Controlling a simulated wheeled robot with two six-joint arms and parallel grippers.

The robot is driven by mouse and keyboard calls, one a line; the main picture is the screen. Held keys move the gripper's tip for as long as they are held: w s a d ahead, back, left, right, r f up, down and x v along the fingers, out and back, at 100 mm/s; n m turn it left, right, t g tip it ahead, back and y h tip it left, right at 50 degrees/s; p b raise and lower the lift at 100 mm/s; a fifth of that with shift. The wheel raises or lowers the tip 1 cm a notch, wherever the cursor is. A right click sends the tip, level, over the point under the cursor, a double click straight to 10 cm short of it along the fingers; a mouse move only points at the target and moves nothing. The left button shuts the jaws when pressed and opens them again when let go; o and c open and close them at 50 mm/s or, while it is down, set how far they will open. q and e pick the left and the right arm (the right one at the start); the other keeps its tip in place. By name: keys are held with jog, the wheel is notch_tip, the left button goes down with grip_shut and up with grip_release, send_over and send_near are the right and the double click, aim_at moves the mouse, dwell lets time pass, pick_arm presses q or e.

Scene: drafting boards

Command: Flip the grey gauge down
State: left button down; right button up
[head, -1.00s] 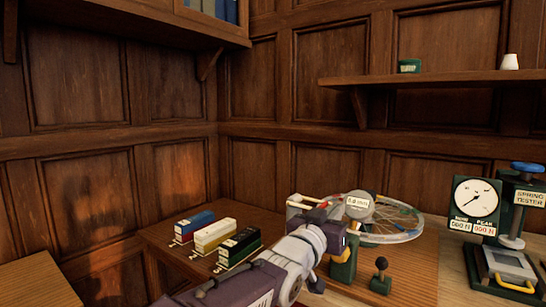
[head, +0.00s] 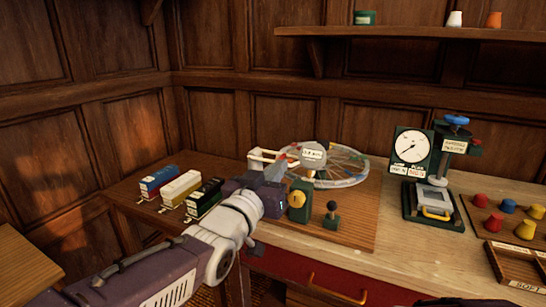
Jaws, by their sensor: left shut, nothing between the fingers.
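The grey gauge (head: 314,155) is a round disc with a pale label, raised at the near left edge of a spoked wheel (head: 350,178) on the wooden bench. A green stand (head: 299,208) with a yellow round face stands in front of it. My left gripper (head: 277,168) is shut and empty, just left of the gauge. It looks apart from the gauge, though depth is hard to judge. My left wrist hides part of the bench and the wheel's support.
A black-knobbed lever (head: 332,213) stands right of the green stand. A spring tester (head: 432,185) stands at right, near coloured cups (head: 507,206) and a wooden tray (head: 515,262). Bench between lever and tester is clear.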

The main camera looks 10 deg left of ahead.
pick_arm(q)
jog(key=p+v, duration=0.1)
jog(key=p, duration=0.1)
jog(key=shift+s+a+p, duration=0.15)
jog(key=shift+s+p, duration=0.25)
pick_arm(e)
notch_tip(320, 180, up, 5)
jog(key=shift+f, duration=0.2)
